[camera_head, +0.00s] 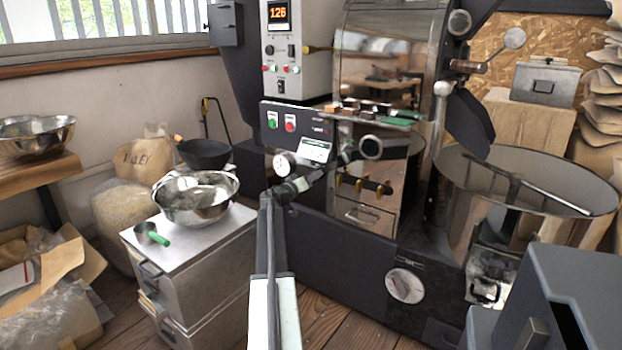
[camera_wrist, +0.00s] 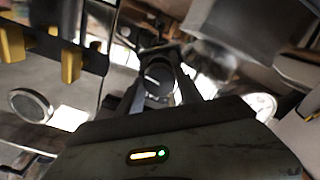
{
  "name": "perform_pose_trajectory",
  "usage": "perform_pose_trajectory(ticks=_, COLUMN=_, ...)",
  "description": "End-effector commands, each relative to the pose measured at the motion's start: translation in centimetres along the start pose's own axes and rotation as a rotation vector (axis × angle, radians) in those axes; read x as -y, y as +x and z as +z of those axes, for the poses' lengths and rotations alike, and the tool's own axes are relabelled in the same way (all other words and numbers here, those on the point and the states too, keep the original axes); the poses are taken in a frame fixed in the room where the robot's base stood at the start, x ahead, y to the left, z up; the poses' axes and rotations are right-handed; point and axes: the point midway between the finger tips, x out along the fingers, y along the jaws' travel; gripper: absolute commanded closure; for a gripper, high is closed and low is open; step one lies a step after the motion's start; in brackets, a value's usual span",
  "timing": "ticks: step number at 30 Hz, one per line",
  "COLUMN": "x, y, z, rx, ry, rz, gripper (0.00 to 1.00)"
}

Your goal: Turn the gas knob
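In the wrist view a round black knob (camera_wrist: 158,80) with a pale mark on its face lies between the fingers of my gripper (camera_wrist: 160,70). The fingers stand apart, one on each side of it. I cannot tell whether they touch it. In the head view my gripper (camera_head: 345,157) is at the front of the dark roaster, right of the white gauge (camera_head: 284,163) and just above the yellow valve handles (camera_head: 358,185). My arm hides part of that area, and I cannot make out the knob there. A larger pale dial (camera_head: 404,285) sits low on the roaster front.
A round cooling tray (camera_head: 455,180) stands at the right. A steel bowl (camera_head: 196,198) and a green-handled scoop (camera_head: 150,234) are on a metal cabinet (camera_head: 210,255) at the left. A dark box (camera_head: 575,285) fills the lower right. A control panel (camera_head: 297,125) is above the gauge.

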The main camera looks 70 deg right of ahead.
Motion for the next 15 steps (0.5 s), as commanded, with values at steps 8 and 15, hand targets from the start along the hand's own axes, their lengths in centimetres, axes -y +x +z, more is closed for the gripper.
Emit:
perform_pose_trajectory(ticks=8, x=0.3, y=-0.15, z=-0.21, rx=-0.003, ry=-0.004, rz=-0.003, gripper=1.0)
perform_pose_trajectory(ticks=15, x=0.3, y=-0.25, z=-0.17, rx=-0.002, ry=-0.066, rz=-0.003, gripper=1.0)
